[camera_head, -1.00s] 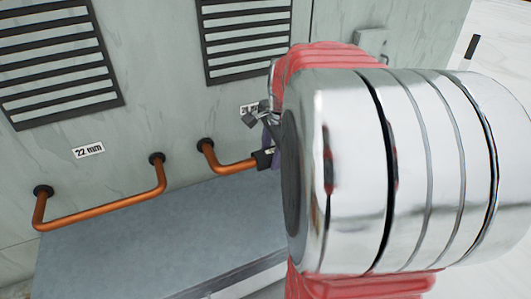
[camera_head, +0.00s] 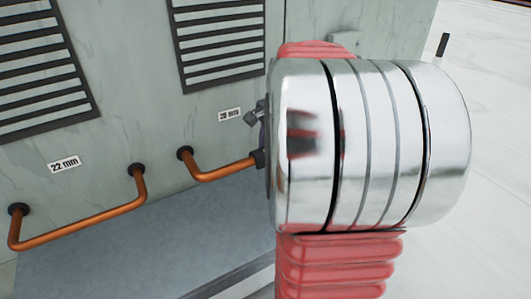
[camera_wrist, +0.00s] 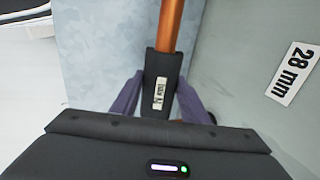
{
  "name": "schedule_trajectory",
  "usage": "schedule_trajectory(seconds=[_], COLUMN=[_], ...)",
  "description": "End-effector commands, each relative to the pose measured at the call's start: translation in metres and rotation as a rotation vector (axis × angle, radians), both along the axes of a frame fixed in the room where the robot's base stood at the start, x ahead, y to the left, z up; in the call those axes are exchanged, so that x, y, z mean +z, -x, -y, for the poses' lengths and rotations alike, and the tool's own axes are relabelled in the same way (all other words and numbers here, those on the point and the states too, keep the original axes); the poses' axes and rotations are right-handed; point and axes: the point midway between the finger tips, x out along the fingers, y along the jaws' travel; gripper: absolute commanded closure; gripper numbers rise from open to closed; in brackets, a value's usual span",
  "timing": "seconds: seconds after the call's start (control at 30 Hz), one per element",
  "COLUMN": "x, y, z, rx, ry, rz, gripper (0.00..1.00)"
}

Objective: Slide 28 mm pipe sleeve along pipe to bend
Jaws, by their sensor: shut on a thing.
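In the wrist view my gripper (camera_wrist: 160,98) has its two purple-grey fingers shut on either side of a black sleeve (camera_wrist: 163,66). The sleeve sits around a copper pipe (camera_wrist: 171,25) and bears a small white label, too small to read surely. In the head view the copper pipe (camera_head: 222,171) comes out of the wall at a bend on the left and runs right into the sleeve's dark end (camera_head: 259,159). My arm hides most of the gripper and the sleeve's far end there. A 28 mm label (camera_wrist: 294,73) is on the wall beside the pipe.
A second bare copper pipe (camera_head: 80,225) with a 22 mm label (camera_head: 64,164) is at the left. Both pipes run above a grey ledge (camera_head: 150,250). Black louvred vents (camera_head: 220,40) are on the wall above. White floor lies at the right.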

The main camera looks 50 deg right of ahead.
Motion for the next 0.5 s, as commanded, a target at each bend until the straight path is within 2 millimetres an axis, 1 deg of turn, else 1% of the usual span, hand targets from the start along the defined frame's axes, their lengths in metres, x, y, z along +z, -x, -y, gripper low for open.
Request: schedule_trajectory(seconds=[0.03,0.07,0.33,0.37,0.5], x=[-0.0002,-0.0002,0.0001,0.0001,0.0001], y=[-0.0002,-0.0002,-0.0006,-0.0006,-0.0009], z=[-0.0004,-0.0005,-0.0011,-0.0011,-0.0013], rx=[0.001,0.001,0.002,0.002,0.002], ry=[-0.001,-0.001,0.000,0.000,0.000], rz=[-0.001,-0.001,0.000,0.000,0.000], gripper=[0.81,0.58,0.39,0.38,0.38])
